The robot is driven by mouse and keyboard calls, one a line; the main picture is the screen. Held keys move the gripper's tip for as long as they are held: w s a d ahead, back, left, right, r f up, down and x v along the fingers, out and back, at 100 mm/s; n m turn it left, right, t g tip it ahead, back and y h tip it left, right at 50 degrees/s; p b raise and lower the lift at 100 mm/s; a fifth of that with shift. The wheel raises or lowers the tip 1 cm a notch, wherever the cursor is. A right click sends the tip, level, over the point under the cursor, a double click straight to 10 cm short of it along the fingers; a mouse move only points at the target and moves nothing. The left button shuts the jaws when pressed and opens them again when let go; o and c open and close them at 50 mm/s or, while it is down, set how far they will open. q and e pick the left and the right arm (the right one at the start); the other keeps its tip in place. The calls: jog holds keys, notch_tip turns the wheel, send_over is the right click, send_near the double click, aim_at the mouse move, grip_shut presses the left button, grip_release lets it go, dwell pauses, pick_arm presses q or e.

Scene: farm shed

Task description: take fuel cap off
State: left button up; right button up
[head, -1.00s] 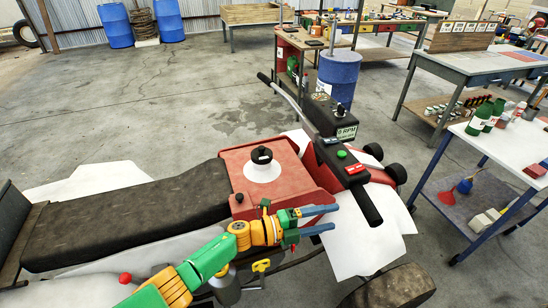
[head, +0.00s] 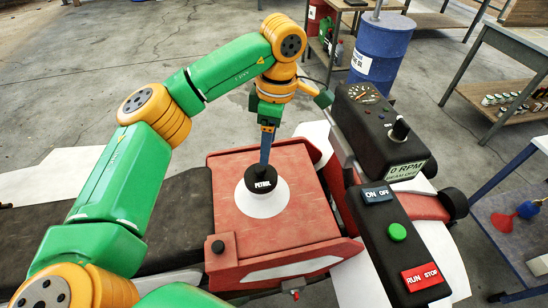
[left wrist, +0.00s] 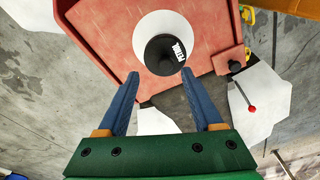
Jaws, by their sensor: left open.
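The black fuel cap (head: 262,184), labelled PETROL, sits on a white cone-shaped collar (head: 262,203) on top of the red tank (head: 300,190). My left gripper (head: 265,160) points down at the cap's far side, and its blue fingertips hide a little of the space behind it. In the left wrist view the two fingers are spread wide apart and empty. There the cap (left wrist: 164,54) shows just beyond the fingertips, roughly centred between them. I cannot tell whether a finger touches the cap. My right gripper is not in view.
A black control panel with an ON OFF switch (head: 378,195), a green button (head: 397,232) and a red RUN STOP switch (head: 421,277) stands right of the tank. A small black knob (head: 217,247) sits on the tank's near left corner. A blue barrel (head: 380,48) stands behind.

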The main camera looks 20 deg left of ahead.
aim_at(260, 168)
pick_arm(q)
jog(key=shift+s+a+f, duration=0.1)
jog(key=shift+f, duration=0.3)
jog(key=shift+s+a+f+p, duration=0.15)
jog(key=shift+s+f+p, duration=0.2)
jog(key=shift+f+p, duration=0.15)
jog(key=shift+s+a+f+p, duration=0.1)
jog(key=shift+s+f+p, duration=0.25)
jog(key=shift+f, duration=0.2)
jog(key=f, duration=0.2)
jog(key=shift+s+a+f, duration=0.1)
jog(key=shift+a+f, duration=0.25)
jog(key=shift+f, duration=0.3)
jog(key=shift+w, duration=0.25)
jog(key=shift+c, duration=0.4)
grip_shut()
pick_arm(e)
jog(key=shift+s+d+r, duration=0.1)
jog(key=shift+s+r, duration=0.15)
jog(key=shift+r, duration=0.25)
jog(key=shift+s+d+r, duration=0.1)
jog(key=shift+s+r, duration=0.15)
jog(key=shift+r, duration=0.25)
